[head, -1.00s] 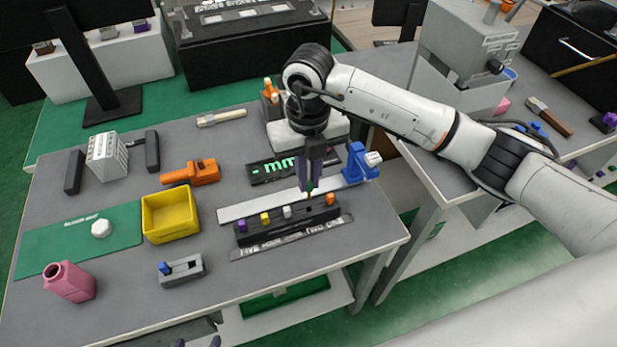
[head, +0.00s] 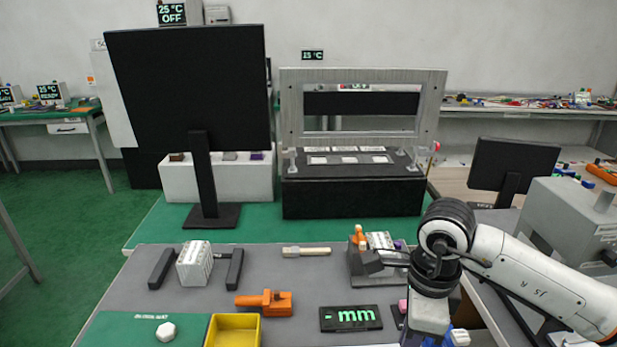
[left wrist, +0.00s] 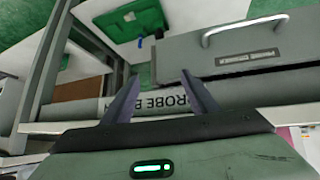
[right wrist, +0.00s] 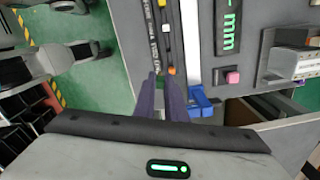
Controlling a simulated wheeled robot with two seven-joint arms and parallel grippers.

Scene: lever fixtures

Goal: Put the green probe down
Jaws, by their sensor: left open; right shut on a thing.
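My right gripper (right wrist: 164,80) is shut in the right wrist view, with its purple fingers close together above one end of the dark probe rack (right wrist: 157,45). The green probe itself cannot be made out there; what lies between the fingers is hidden. White, yellow and orange pieces (right wrist: 172,71) sit along the rack, the orange one just beyond the fingertips. In the head view my right arm comes in at the lower right, and its fingers and the rack are below the picture. My left gripper (left wrist: 163,82) is open and empty in the left wrist view.
A display reading "- mm" (head: 350,318), an orange tool (head: 265,302) and a yellow bin (head: 233,331) are on the grey table. A blue fixture (right wrist: 200,103) stands beside the right fingers. A drawer with a handle (left wrist: 240,32) lies beyond my left gripper.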

